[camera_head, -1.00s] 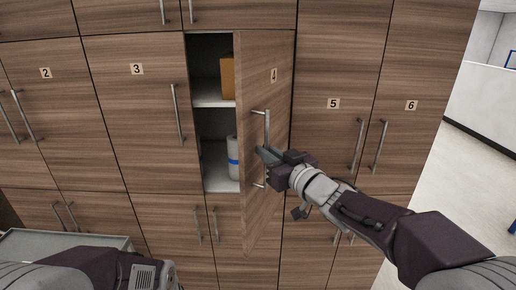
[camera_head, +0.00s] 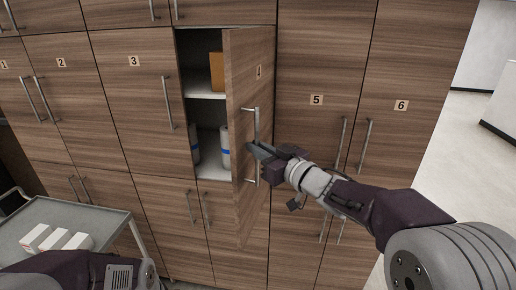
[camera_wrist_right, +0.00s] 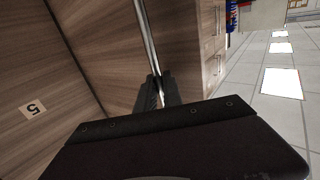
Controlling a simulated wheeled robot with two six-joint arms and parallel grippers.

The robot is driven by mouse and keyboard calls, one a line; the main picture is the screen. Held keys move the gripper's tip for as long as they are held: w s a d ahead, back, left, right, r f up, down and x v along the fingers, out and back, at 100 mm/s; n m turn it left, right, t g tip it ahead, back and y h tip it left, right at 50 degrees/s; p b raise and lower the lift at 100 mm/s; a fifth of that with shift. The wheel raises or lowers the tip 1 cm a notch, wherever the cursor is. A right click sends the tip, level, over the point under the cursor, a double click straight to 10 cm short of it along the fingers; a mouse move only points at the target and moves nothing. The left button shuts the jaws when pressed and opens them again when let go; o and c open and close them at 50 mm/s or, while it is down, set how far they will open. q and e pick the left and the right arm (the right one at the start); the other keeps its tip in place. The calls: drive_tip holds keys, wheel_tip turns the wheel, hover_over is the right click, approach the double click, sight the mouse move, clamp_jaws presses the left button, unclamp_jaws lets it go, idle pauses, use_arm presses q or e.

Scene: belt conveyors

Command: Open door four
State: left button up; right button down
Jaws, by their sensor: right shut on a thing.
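Door four (camera_head: 241,130) is a brown wood-grain cabinet door standing partly open, hinged on its right side and swung out toward me. Its long metal handle (camera_head: 257,122) stands upright on the door's face. My right gripper (camera_head: 254,150) is shut on this handle; in the right wrist view the fingers (camera_wrist_right: 155,95) close around the metal bar (camera_wrist_right: 147,40). Behind the door, a shelf holds an orange-brown box (camera_head: 217,72), and grey cylinders with blue bands (camera_head: 224,147) stand below it. My left arm shows at the bottom left, but its gripper is not visible.
Closed doors three (camera_head: 135,100) and five (camera_head: 316,130) flank the opening, with door six (camera_head: 401,135) further right. A grey cart (camera_head: 100,215) with white boxes (camera_head: 60,240) stands at the lower left. Open floor (camera_head: 440,150) lies at the right.

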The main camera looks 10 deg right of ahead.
drive_tip(key=shift+r, duration=0.25)
drive_tip(key=c, duration=1.6)
unclamp_jaws()
drive_tip(key=shift+a, duration=0.1)
drive_tip(key=shift+o, duration=0.5)
drive_tip(key=shift+w+d+f, duration=0.1)
drive_tip(key=shift+d+f, duration=0.05)
drive_tip(key=shift+d, duration=0.05)
drive_tip(key=b+v, duration=0.3)
drive_tip(key=v, duration=0.6)
drive_tip(key=shift+f, duration=0.15)
